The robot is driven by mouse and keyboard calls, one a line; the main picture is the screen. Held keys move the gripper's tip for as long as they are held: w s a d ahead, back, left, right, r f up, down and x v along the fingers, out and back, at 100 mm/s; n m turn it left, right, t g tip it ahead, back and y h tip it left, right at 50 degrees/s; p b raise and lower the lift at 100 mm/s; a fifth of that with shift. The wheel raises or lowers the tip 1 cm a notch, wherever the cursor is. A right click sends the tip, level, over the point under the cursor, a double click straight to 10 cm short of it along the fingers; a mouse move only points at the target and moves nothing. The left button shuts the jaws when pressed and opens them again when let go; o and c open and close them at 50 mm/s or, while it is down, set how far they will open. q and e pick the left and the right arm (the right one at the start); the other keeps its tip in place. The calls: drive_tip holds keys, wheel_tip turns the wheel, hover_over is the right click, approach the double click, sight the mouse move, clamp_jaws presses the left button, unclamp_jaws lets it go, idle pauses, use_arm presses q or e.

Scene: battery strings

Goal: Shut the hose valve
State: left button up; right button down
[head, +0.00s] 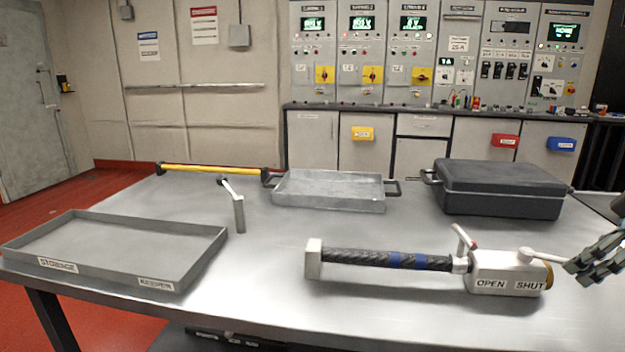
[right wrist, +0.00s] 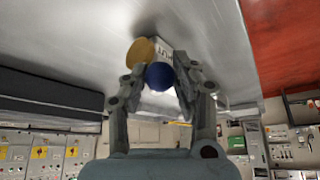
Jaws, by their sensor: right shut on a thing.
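The hose valve is a white block (head: 492,270) on the metal table, marked OPEN on the left and SHUT on the right. A ribbed black hose (head: 370,258) with blue bands joins its left side. Its white lever (head: 535,254) points right, past the SHUT label. My right gripper (head: 572,266) is at the lever's outer end. In the right wrist view, its fingers (right wrist: 158,82) are shut on the blue round knob (right wrist: 158,75) of the lever, beside the valve's brass-coloured end (right wrist: 141,52). My left gripper is out of view.
A shallow grey tray (head: 200,262) labelled STORAGE and KEEPER is at left. A metal tray (head: 330,204) and a dark lidded case (head: 500,205) are at the back. The table's front middle is clear.

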drive_tip(key=shift+w+d+n+g+y+b, duration=0.4)
drive_tip(key=shift+w+d+n+b, duration=0.1)
drive_tip(key=shift+n+b, duration=0.6)
drive_tip(key=c, duration=1)
unclamp_jaws()
drive_tip(key=shift+c, duration=0.2)
wheel_tip(320, 180, up, 7)
drive_tip(key=p, duration=0.7)
drive_tip(key=shift+r, duration=0.15)
drive_tip(key=shift+s, duration=0.1)
drive_tip(key=shift+f, duration=0.2)
